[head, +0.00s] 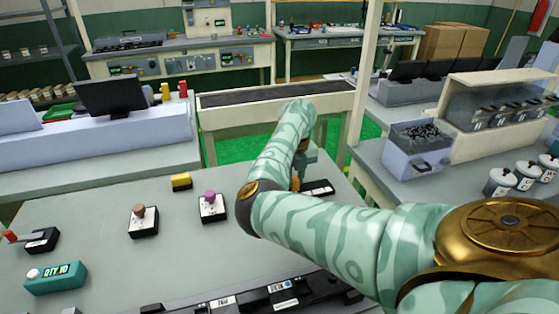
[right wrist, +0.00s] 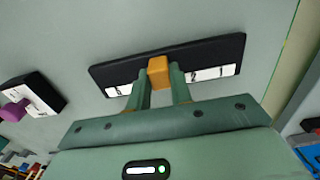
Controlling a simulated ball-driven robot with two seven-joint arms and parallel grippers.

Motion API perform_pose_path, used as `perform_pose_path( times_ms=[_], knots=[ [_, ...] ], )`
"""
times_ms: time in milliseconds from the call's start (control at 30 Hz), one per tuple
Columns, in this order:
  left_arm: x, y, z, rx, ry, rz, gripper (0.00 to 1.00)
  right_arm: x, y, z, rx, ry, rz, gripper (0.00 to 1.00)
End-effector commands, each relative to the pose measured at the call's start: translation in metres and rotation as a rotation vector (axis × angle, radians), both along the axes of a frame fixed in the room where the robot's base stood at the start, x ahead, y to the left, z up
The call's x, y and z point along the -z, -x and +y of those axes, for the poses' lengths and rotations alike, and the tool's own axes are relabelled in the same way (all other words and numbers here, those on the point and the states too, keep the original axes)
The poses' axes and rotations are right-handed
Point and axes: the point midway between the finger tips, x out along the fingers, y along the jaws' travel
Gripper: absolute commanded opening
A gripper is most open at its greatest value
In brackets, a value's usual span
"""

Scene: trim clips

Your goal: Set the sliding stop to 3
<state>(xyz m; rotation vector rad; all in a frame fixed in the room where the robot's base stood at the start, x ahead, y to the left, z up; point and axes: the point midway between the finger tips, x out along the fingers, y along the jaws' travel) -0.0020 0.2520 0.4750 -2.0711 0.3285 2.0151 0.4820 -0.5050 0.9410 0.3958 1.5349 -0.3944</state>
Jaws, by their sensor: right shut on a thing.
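The sliding stop (right wrist: 215,53) is a black bar with a white scale strip, lying on the grey-green bench. Its orange block (right wrist: 158,70) stands near the middle of the bar in the right wrist view. My right gripper (right wrist: 160,84) is shut on this block, with one finger at each side. In the head view part of the sliding stop (head: 320,188) shows beyond my right arm, which covers the rest. My left gripper is not in view.
To the left on the bench stand a purple-knobbed unit (head: 211,207), a brown-knobbed unit (head: 143,220), a yellow block (head: 181,181), a red-handled lever unit (head: 40,240) and a teal QTY 10 box (head: 55,278). Black labelled units (head: 270,298) line the near edge.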

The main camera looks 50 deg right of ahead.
Motion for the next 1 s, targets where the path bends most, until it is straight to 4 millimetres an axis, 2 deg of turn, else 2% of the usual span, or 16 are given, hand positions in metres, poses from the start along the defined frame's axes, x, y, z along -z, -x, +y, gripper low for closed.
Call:
perform_pose_path(
  times_ms=[333, 367, 400, 433, 767, 867, 1000],
  knots=[
    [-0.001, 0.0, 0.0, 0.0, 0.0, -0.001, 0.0, 0.001, 0.003, -0.005, 0.0, 0.0, 0.0, 0.0],
    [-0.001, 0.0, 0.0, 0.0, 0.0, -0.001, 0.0, 0.001, 0.003, -0.005, 0.0, 0.0, 0.0, 0.27],
    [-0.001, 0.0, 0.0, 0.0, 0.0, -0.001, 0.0, 0.001, 0.003, -0.005, 0.0, 0.0, 0.0, 0.38],
    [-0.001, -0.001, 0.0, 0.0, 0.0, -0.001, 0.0, 0.001, 0.003, -0.005, 0.0, -0.001, 0.0, 0.44],
    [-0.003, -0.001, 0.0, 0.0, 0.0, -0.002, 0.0, -0.003, 0.002, -0.004, 0.0, 0.0, -0.001, 0.44],
    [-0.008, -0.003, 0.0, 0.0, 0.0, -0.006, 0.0, -0.017, 0.002, -0.004, 0.0, 0.0, -0.004, 0.44],
    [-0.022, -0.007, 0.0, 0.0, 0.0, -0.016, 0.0, -0.052, 0.001, -0.004, 0.0, -0.001, -0.007, 0.44]
  ],
)
